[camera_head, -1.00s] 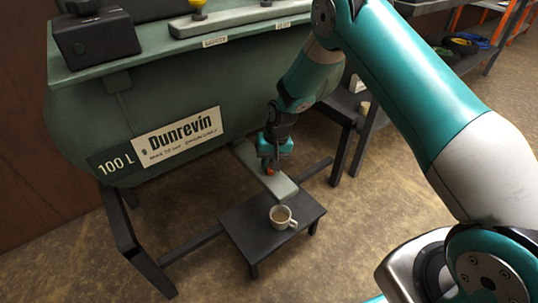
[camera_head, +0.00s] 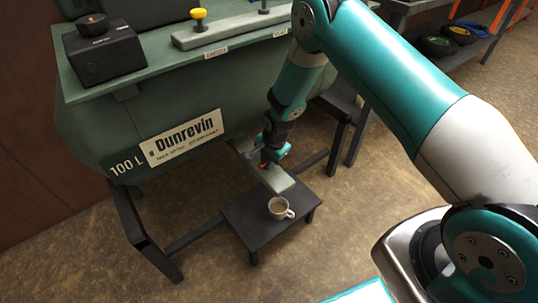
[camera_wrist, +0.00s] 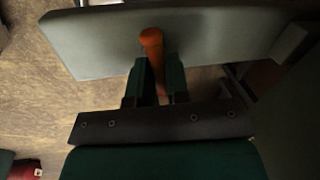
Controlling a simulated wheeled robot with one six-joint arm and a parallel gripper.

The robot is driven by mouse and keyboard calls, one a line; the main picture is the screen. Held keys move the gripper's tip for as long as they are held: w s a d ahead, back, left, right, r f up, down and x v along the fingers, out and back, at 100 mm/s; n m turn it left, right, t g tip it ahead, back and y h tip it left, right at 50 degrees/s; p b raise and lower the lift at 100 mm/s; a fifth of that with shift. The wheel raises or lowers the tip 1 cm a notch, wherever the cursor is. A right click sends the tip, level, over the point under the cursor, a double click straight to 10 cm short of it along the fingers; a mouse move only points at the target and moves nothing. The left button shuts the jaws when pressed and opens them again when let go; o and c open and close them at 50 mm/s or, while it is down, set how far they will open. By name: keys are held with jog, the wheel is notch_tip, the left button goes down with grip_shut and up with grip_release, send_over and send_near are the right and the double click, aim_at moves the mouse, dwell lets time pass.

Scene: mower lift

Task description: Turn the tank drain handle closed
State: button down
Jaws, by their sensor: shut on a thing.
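The tank (camera_head: 85,135) is green, with a "100 L" mark and a "Dunrevin" plate, and stands on a dark frame. A grey-green panel (camera_head: 277,182) juts out low under the tank. The orange drain handle (camera_wrist: 152,42) stands out against this panel in the wrist view, and a bit of orange shows at my fingertips in the head view. My gripper (camera_wrist: 160,85) is shut on the handle, its two dark fingers on either side of it. In the head view my gripper (camera_head: 268,158) is at the panel's far part. The valve body behind the handle is hidden.
A small black stool (camera_head: 250,235) stands below the panel, with a cup (camera_head: 280,208) of brown liquid on it. A black box (camera_head: 103,55) and a strip with a yellow knob (camera_head: 198,15) sit on the tank top. Floor is free in front.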

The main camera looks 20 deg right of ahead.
jog(key=shift+w+a+r+m, duration=0.1)
jog(key=shift+a+m, duration=0.05)
jog(key=shift+m, duration=0.95)
jog(key=shift+p, duration=0.3)
jog(key=c, duration=1.1)
grip_release()
jog(key=shift+c, duration=0.2)
jog(key=s+d+r+p, duration=0.1)
jog(key=s+r+p, duration=0.2)
jog(key=r, duration=1.4)
jog(key=shift+s+p, duration=0.2)
jog(key=shift+p, duration=0.3)
jog(key=shift+d, duration=0.1)
